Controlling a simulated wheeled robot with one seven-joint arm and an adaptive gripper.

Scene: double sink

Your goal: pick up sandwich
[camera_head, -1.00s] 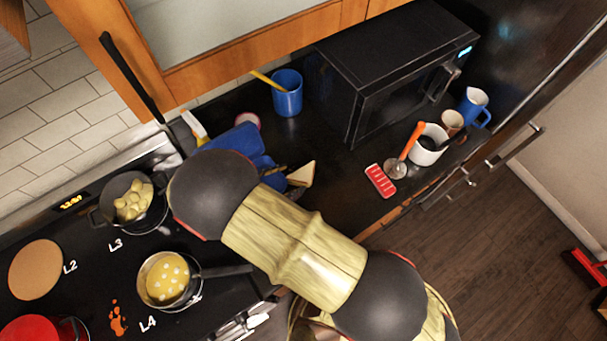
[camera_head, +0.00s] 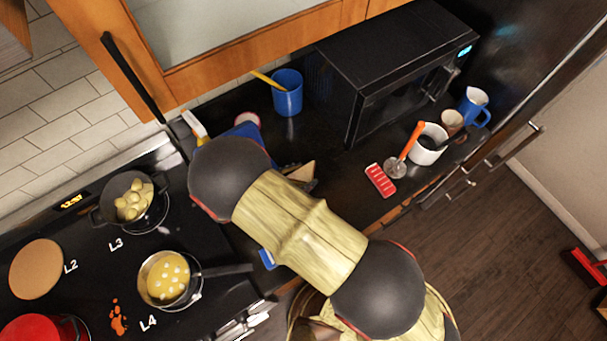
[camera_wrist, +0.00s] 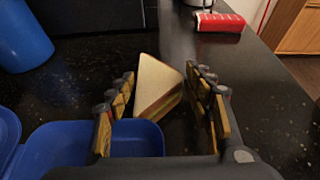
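The sandwich (camera_wrist: 157,84) is a pale triangular wedge with a brown crust edge. In the wrist view it stands between the two fingers of my gripper (camera_wrist: 160,78), close to the right finger. The fingers are spread apart, and I cannot tell whether either touches it. The blue container (camera_wrist: 140,138) lies just below and left of the sandwich in that view. In the head view the sandwich (camera_head: 302,171) shows just past my arm, which hides most of the gripper and the container.
A blue cup (camera_head: 287,95) and a black microwave (camera_head: 395,60) stand at the back. A red item (camera_head: 380,181), a ladle (camera_head: 398,165) and a white pot (camera_head: 428,150) are to the right. Pans stand on the stove at left. Some dark counter is bare between the microwave and my arm.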

